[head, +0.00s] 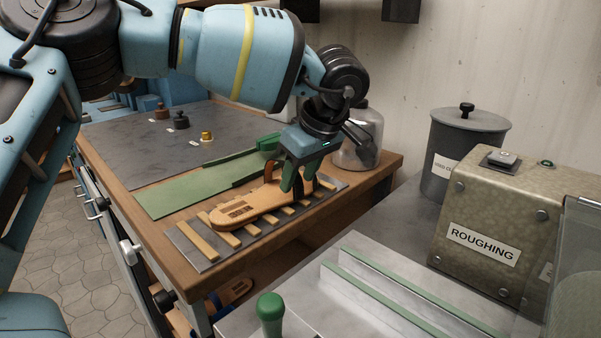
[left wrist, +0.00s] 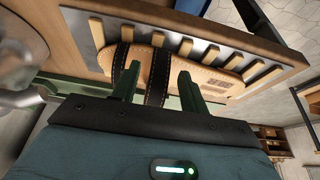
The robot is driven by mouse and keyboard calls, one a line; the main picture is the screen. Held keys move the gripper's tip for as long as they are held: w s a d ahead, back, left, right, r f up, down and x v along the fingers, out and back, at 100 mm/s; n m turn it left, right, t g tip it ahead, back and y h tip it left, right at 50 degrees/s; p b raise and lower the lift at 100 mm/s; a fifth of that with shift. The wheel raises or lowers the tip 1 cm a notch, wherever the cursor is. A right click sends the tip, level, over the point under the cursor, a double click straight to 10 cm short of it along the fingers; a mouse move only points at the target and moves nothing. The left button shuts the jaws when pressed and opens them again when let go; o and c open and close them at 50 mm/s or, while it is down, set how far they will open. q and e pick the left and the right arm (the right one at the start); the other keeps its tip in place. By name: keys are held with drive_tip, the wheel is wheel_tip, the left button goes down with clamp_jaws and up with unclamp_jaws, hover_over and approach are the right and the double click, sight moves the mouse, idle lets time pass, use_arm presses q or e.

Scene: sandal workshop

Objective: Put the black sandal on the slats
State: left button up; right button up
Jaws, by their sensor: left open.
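The black sandal (head: 240,212), a tan sole with dark straps, lies on the wooden slats (head: 197,241) of a grey rack on the bench. That gripper is open, reaching down over the straps. In the left wrist view, its two green fingers (left wrist: 158,88) stand apart with a dark strap between them. The sole (left wrist: 205,77) and the row of slats (left wrist: 185,47) show there too. I cannot tell whether the fingers touch the strap. My right gripper is not in view.
A green mat (head: 180,192) with a green rail lies behind the rack. Small knobbed weights (head: 181,121) stand on the dark bench surface. A glass jar (head: 360,140) stands close behind the gripper. A lidded grey bin (head: 462,150) and a ROUGHING machine (head: 500,225) stand right.

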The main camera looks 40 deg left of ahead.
use_arm(q)
drive_tip(key=p+v, duration=0.2)
drive_tip(key=v, duration=1)
drive_tip(key=shift+r, duration=0.15)
drive_tip(key=shift+a, duration=0.2)
